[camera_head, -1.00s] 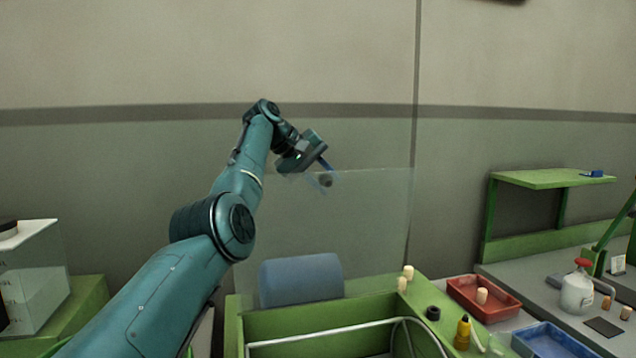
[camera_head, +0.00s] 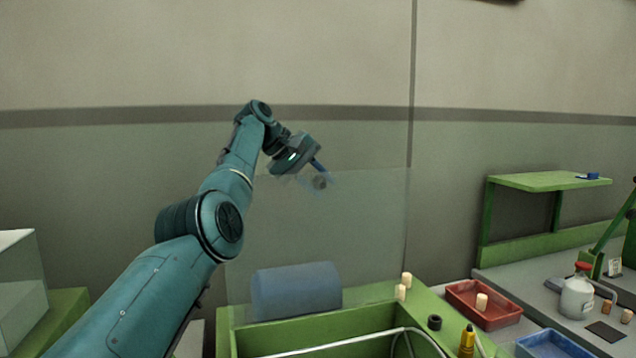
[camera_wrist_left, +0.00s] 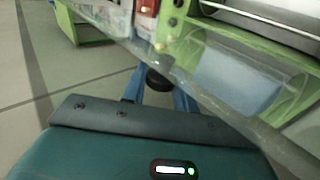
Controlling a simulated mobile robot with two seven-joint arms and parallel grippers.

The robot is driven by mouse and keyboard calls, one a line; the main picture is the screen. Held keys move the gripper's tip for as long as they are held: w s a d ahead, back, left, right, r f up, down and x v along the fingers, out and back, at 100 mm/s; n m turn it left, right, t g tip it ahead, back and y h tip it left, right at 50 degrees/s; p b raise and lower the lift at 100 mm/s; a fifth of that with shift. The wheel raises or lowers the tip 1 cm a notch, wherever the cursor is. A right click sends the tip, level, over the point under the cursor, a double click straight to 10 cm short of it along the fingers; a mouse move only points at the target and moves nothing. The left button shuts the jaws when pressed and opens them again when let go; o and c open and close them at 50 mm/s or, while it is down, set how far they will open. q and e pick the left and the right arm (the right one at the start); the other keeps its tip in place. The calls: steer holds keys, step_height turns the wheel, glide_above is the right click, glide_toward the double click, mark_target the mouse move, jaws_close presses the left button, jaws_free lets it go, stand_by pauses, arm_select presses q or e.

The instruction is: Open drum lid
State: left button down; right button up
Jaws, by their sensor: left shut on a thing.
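A clear see-through lid (camera_head: 365,225) stands raised, nearly upright, behind the green-framed box (camera_head: 226,318). A blue-grey rounded body, which looks like the drum (camera_head: 297,290), shows low in front of and through the lid. My left gripper (camera_head: 319,180) is up at the lid's upper part, its blue fingers shut on a dark round knob (camera_head: 320,184). In the left wrist view the knob (camera_wrist_left: 157,80) sits between the two blue fingers (camera_wrist_left: 160,92), close to the lid's long edge. My right gripper is not in view.
A red tray (camera_head: 508,315), a blue tray (camera_head: 553,342) and a white jar (camera_head: 576,300) stand farther right. The wall behind is bare.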

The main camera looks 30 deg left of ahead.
arm_select(q)
steer(key=c, duration=1.1)
jaws_free()
steer(key=shift+c, duration=0.2)
steer(key=v, duration=1.3)
steer(key=shift+p, duration=0.45)
